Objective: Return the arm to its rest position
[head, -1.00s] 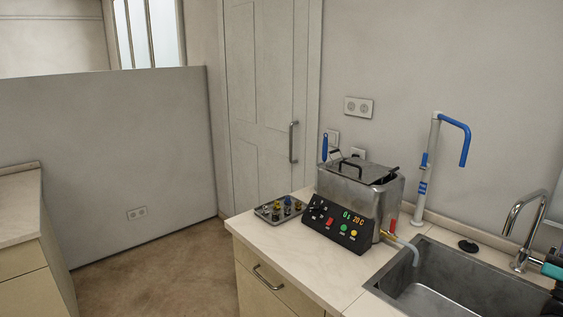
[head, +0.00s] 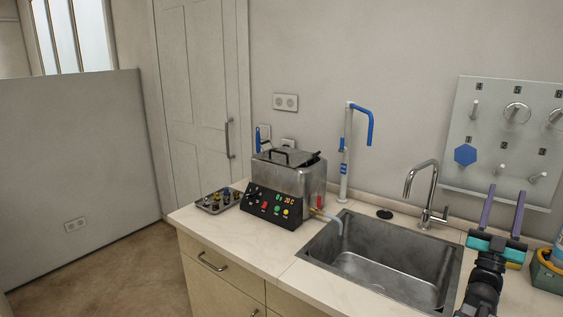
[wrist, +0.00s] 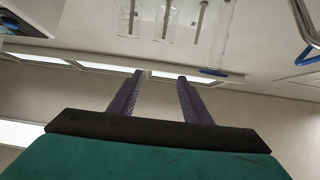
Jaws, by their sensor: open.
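My gripper (head: 503,211) is at the right of the head view, raised over the counter to the right of the sink. Its two purple fingers point up and stand apart, with nothing between them. The wrist view also shows my gripper (wrist: 158,88) with its fingers spread and empty, facing the upper wall and ceiling. My dark arm with teal parts comes up from the lower right of the head view.
A sink (head: 380,262) with a tap (head: 428,190) is left of my arm. A metal bath (head: 290,180) with a control panel stands further left. A pegboard (head: 505,140) hangs behind my gripper. A green-and-yellow container (head: 546,272) is close at right.

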